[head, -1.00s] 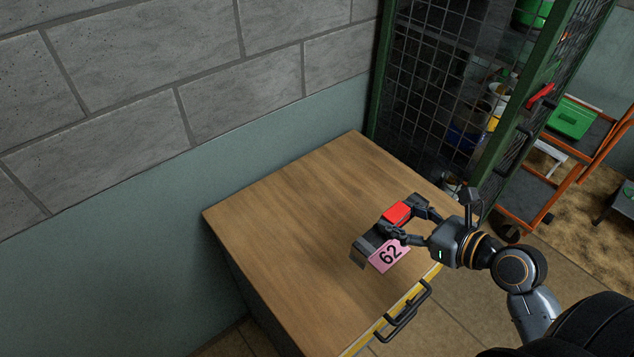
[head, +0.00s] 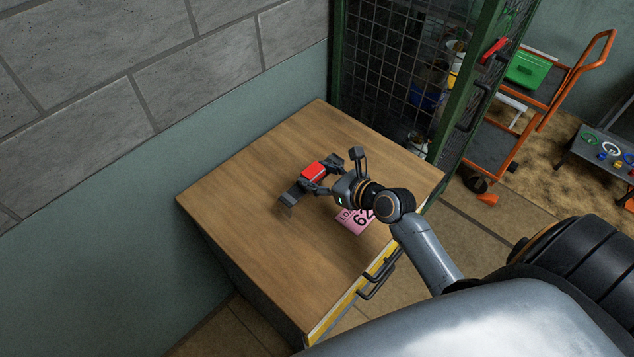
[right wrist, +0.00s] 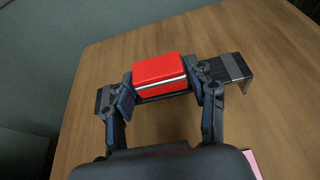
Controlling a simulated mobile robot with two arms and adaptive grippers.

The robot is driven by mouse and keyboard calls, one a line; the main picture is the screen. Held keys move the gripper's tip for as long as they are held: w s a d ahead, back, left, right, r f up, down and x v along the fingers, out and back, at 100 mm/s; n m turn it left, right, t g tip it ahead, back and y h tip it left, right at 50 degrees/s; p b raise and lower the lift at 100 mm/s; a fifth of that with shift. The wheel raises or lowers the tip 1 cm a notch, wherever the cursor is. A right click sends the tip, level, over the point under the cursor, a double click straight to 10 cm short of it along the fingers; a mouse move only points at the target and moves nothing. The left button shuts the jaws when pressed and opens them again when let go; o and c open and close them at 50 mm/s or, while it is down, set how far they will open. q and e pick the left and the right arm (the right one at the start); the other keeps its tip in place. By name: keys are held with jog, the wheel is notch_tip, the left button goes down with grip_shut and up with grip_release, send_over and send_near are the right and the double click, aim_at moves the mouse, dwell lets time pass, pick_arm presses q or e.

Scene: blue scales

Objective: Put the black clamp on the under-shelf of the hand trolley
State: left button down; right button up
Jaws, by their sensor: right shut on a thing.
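My right gripper (head: 320,180) is shut on the black clamp (head: 288,198), with a finger on each side of its red block (head: 314,171). The right wrist view shows the fingers (right wrist: 166,95) at both sides of the red block (right wrist: 160,70), and a black end of the clamp (right wrist: 228,70) sticks out at the right. The clamp is over the wooden top; whether it touches is unclear. The orange hand trolley (head: 602,48) stands at the far right. Its dark under-shelf (head: 488,150) is low, partly hidden by the green cage. My left gripper is out of view.
A pink card marked 62 (head: 350,222) lies on the wooden cabinet top (head: 235,195), partly behind my right arm. A green mesh cage (head: 390,70) stands between cabinet and trolley. A green box (head: 530,68) is on the trolley's upper shelf. A low grey table (head: 590,160) holds small items.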

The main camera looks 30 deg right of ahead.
aim_at(317, 182)
jog(key=shift+f, duration=1.65)
jog(key=shift+a+f, duration=0.1)
jog(key=o, duration=1.3)
